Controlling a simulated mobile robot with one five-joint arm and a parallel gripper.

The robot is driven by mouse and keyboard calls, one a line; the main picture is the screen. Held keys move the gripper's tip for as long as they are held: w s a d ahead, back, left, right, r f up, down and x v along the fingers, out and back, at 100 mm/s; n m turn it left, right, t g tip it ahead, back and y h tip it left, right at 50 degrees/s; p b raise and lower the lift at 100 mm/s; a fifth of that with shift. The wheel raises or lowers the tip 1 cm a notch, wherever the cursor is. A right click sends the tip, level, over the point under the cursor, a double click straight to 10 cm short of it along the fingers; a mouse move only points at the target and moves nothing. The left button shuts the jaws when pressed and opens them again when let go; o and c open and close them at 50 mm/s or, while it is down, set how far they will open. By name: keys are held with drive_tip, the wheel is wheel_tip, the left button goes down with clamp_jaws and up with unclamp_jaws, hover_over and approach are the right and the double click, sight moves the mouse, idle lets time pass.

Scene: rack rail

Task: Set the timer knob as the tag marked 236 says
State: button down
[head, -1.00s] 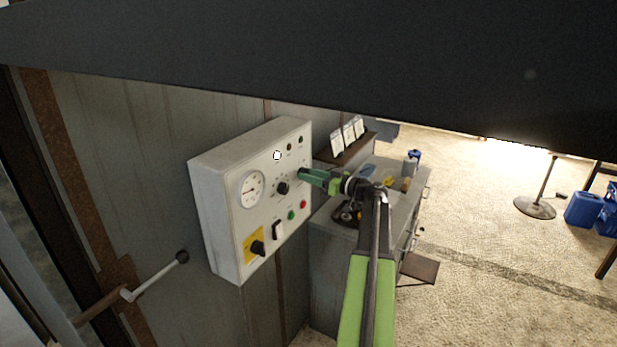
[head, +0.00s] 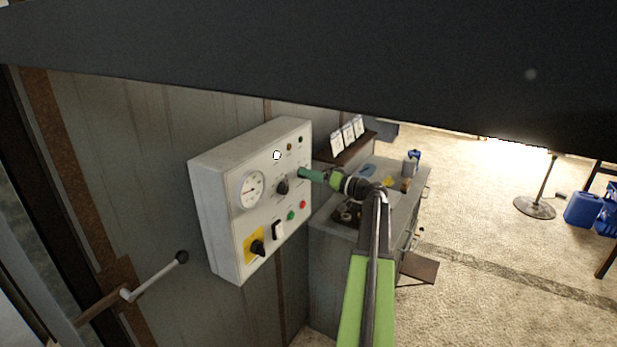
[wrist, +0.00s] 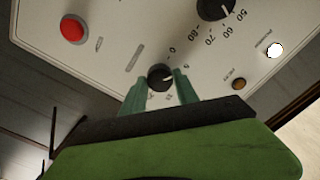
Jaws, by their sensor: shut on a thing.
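My gripper (wrist: 160,88) is shut on a small black knob (wrist: 160,74) on the panel, with one green finger on each side of it. A white mark shows on the right part of the knob. A printed 0 is beside it; the other scale marks are partly hidden by the fingers. In the head view my gripper (head: 303,172) reaches the panel face from the right and hides this knob. Several white tags (head: 348,134) stand on a small shelf behind; their writing is too small to read, so I cannot tell which is 236.
The white control panel (head: 205,215) also carries a gauge (head: 252,189), a larger black knob (head: 282,187), a yellow-backed switch (head: 257,247) and red and green buttons. A lever (head: 181,257) sticks out at the left. A grey cabinet (head: 335,265) with objects on top stands beneath my arm.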

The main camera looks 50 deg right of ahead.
idle(0.4)
drive_tip(key=c, duration=0.9)
unclamp_jaws()
drive_tip(key=shift+s, duration=0.1)
drive_tip(key=v, duration=1.7)
drive_tip(key=shift+s, duration=0.15)
drive_tip(key=shift+f, duration=0.1)
